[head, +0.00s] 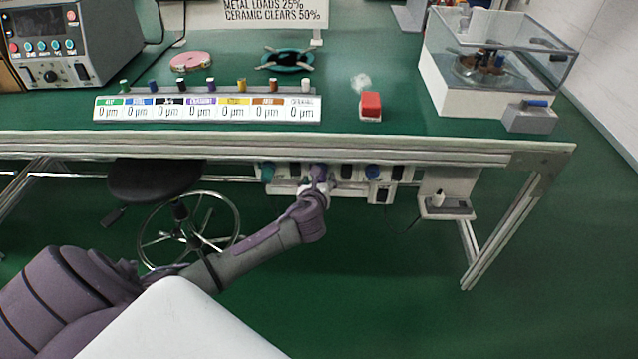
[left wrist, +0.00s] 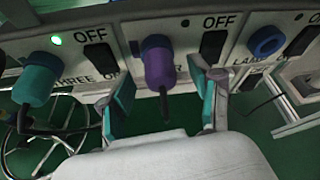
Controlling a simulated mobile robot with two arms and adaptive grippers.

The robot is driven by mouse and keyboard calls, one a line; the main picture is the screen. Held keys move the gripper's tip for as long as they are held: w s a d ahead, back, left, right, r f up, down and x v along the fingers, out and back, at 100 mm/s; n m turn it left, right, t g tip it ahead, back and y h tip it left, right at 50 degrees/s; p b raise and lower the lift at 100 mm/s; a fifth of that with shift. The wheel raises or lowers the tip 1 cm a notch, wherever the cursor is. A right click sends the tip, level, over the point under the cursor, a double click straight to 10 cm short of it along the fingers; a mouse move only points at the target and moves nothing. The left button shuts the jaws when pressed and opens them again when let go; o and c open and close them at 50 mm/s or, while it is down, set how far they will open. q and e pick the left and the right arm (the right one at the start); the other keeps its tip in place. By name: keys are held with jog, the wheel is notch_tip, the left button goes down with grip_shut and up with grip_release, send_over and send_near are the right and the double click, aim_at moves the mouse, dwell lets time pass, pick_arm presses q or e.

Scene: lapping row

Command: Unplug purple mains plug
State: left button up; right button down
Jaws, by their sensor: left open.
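The purple mains plug (left wrist: 158,62) sits in a socket of the strip under the bench's front edge, with a dark cord hanging below it. It also shows in the head view (head: 319,170), partly covered by my gripper. My left gripper (left wrist: 166,88) is open, with one finger on each side of the purple plug and visible gaps between fingers and plug. In the head view the left gripper (head: 316,187) is just below the socket strip. My right gripper is in neither view.
A teal plug (left wrist: 36,82) is left of the purple one, with a lit green lamp above it. A blue plug or socket (left wrist: 266,41) is to the right. Black switches (left wrist: 213,46) marked OFF sit between them. A stool (head: 155,180) stands under the bench.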

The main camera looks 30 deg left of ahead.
pick_arm(q)
jog(key=shift+w, duration=0.1)
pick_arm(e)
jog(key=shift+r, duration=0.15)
pick_arm(q)
grip_shut()
jog(key=shift+s+d, duration=0.15)
jog(key=shift+s, duration=0.2)
jog(key=shift+s+d+p, duration=0.35)
jog(key=shift+s+p, duration=0.1)
jog(key=shift+p, duration=0.1)
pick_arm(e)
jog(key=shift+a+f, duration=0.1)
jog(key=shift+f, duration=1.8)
pick_arm(q)
jog(key=shift+s, duration=0.15)
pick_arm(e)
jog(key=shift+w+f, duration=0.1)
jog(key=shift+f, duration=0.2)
